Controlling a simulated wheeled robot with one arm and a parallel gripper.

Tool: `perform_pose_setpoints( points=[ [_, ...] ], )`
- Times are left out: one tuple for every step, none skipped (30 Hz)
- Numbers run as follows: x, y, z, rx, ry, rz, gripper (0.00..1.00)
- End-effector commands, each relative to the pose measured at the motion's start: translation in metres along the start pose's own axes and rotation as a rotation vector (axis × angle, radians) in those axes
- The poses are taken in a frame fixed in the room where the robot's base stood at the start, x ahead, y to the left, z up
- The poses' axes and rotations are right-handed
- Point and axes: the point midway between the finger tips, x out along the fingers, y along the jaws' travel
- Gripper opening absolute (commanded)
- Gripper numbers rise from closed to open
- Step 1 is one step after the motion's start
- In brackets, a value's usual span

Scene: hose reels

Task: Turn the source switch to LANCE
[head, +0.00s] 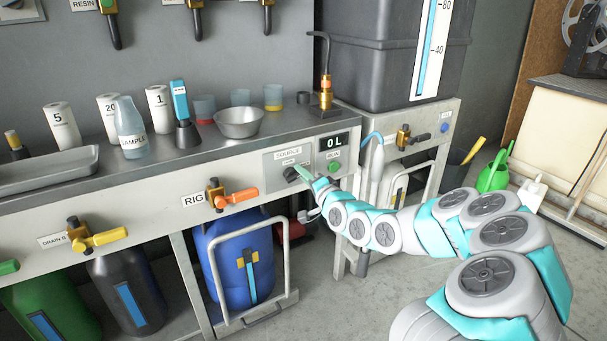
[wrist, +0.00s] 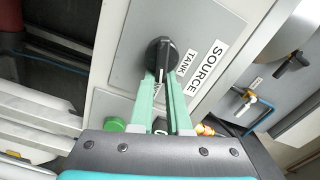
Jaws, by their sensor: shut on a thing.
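The source switch is a black knob (wrist: 160,56) on a light grey panel, with a SOURCE label (wrist: 207,56) and a TANK label (wrist: 183,63) beside it in the wrist view. In the head view the knob (head: 291,175) sits below the SOURCE label, partly hidden by my gripper. My gripper (wrist: 162,80) has its two green fingers on either side of the knob's grip, shut on it. The grip lies roughly in line with the fingers. In the head view my gripper (head: 302,173) reaches the panel from the right. No LANCE label is readable.
A green button (head: 334,166) and a display reading 0L (head: 333,142) are right of the switch. The orange RIG valve handle (head: 240,196) is to the left. A blue drum (head: 238,262) stands below.

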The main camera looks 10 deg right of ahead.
Motion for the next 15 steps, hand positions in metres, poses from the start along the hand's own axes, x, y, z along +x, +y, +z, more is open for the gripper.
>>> perform_pose_setpoints(
  points=[
    [0.001,0.009,0.024,0.002,-0.047,0.02,0.16],
    [0.001,0.009,0.024,0.002,-0.047,0.02,0.2],
    [0.001,0.009,0.023,0.002,-0.046,0.02,0.24],
    [0.001,0.009,0.023,0.002,-0.045,0.019,0.28],
    [0.001,0.009,0.021,0.002,-0.042,0.018,0.31],
    [0.001,0.008,0.02,0.002,-0.039,0.017,0.35],
    [0.001,0.008,0.018,0.001,-0.036,0.016,0.39],
    [0.001,0.008,0.017,0.001,-0.034,0.015,0.42],
    [0.001,0.007,0.016,0.001,-0.031,0.014,0.47],
    [0.001,0.007,0.014,0.001,-0.029,0.013,0.5],
    [0.001,0.006,0.013,0.001,-0.027,0.012,0.53],
    [0.001,0.006,0.012,0.0,-0.024,0.011,0.58],
    [0.001,0.005,0.011,0.0,-0.023,0.011,0.61],
    [0.001,0.005,0.011,0.0,-0.022,0.01,0.65],
    [0.001,0.004,0.01,0.0,-0.02,0.009,0.66]
  ],
)
